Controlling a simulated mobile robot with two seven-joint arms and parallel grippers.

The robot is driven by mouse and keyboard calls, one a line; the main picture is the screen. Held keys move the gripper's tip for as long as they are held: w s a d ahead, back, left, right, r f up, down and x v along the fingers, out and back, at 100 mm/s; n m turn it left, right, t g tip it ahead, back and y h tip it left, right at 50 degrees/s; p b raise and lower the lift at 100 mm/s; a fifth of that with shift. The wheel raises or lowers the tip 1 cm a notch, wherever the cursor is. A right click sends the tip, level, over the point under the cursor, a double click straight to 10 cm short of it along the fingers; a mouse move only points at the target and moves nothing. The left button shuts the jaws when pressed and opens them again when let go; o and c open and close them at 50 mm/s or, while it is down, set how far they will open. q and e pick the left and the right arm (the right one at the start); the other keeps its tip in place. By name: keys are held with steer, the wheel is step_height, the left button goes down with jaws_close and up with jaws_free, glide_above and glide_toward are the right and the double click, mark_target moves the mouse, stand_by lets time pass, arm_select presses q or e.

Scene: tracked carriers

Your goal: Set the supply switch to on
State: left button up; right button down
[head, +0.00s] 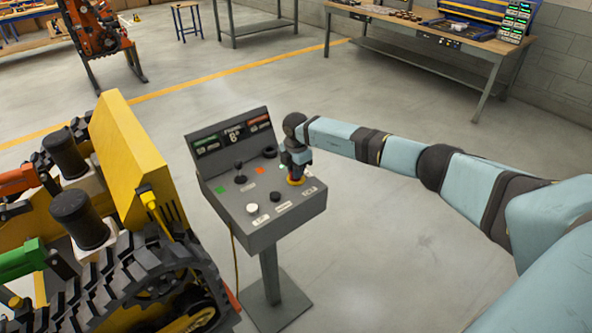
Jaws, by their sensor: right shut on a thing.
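A grey control console (285,231) stands on a post in the middle of the head view. Its sloped top carries several knobs, buttons and small labels too small to read. My right gripper (295,172) reaches in from the right and points down at the console's right side. It is shut on a knob with a red and yellow base (296,182), and the fingers hide most of it. I cannot read which control is marked as the supply switch. My left gripper is out of view.
A yellow tracked carrier (140,160) with black tracks stands close on the console's left. A yellow cable (236,270) hangs by the post. A workbench (430,30) is at the back right. The floor behind the console is clear.

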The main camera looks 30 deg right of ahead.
steer(key=c, duration=1.3)
jaws_free()
steer(key=shift+o, duration=0.7)
steer(key=shift+r, duration=0.15)
step_height(320, 180, up, 14)
steer(key=b, duration=0.1)
steer(key=shift+f, duration=0.25)
